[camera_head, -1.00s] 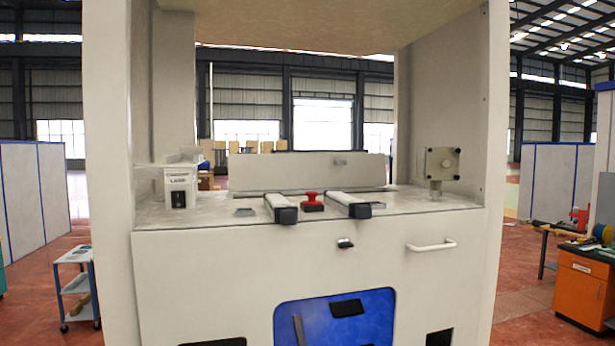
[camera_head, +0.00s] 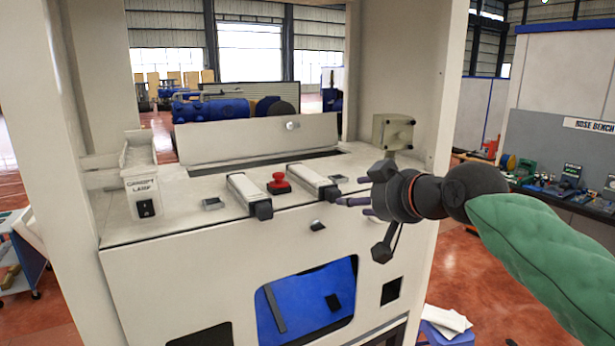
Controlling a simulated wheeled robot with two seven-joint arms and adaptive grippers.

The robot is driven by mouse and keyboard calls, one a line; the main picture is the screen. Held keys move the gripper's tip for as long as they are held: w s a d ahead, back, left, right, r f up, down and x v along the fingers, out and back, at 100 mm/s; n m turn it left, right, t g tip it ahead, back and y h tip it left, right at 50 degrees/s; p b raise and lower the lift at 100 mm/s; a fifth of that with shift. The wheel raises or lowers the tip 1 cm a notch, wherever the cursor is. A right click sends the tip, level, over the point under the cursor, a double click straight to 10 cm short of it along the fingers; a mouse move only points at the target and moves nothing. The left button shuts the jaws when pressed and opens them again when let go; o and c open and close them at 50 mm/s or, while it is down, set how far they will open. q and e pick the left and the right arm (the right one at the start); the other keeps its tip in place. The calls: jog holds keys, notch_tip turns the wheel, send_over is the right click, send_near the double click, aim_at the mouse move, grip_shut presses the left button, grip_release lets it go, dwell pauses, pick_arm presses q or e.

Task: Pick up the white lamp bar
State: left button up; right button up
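A white box with an upright label that seems to read "canopy lamp" (camera_head: 144,190) stands at the left of the white machine's top (camera_head: 190,235). It has an open top and a black switch. A pale bar-like piece (camera_head: 103,163) shows at its left, against the post; I cannot tell for sure whether this is the lamp bar. My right gripper (camera_head: 352,195) comes in from the right, in front of the machine's right half. Its fingers point left, spread, with nothing between them. It is far from the labelled box. My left gripper is not in view.
Two white bars with black ends (camera_head: 250,196) (camera_head: 313,182) lie on the top, with a red button (camera_head: 278,184) between them. A grey box on a post (camera_head: 393,132) stands at the back right. The machine's posts (camera_head: 400,60) frame the space.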

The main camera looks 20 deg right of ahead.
aim_at(337, 197)
jog(key=x, duration=0.2)
jog(key=p+x, duration=0.1)
jog(key=shift+w+a+r, duration=0.1)
jog(key=shift+w+a, duration=0.05)
jog(key=shift+w, duration=0.3)
jog(key=p+x, duration=0.2)
jog(key=x, duration=0.1)
jog(key=shift+w+a, duration=0.1)
jog(key=shift+w, duration=0.45)
jog(key=shift+s, duration=0.1)
jog(key=shift+c, duration=0.3)
grip_shut()
